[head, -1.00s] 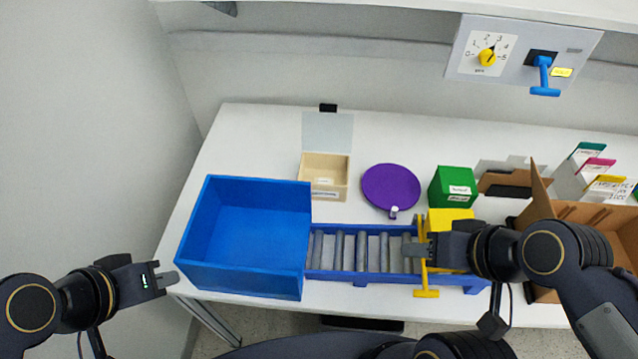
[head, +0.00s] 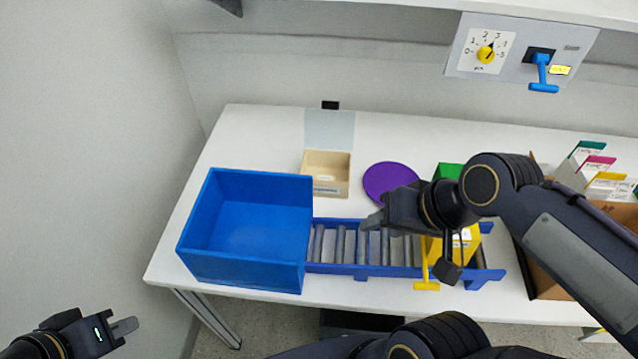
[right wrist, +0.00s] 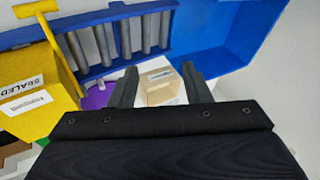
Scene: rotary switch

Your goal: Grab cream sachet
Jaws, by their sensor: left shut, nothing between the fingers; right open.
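I cannot make out a separate cream sachet. A small cream open box (head: 325,175) with a label stands at the back of the table. It also shows in the right wrist view (right wrist: 160,92), framed between the fingers but beyond them. My right gripper (head: 372,222) is open and empty above the rollers, to the right of and nearer than the cream box. Its fingers show apart in the right wrist view (right wrist: 158,82). My left gripper (head: 125,327) is shut and empty at the lower left, off the table. The cream box's inside is only partly visible.
A large blue bin (head: 245,275) stands left of the roller track (head: 340,245). A yellow box (right wrist: 35,85) marked SEALED with a yellow T-handle (head: 427,284) is at the track's right. A purple disc (head: 385,180) and a green box (head: 447,171) are partly hidden by my right arm.

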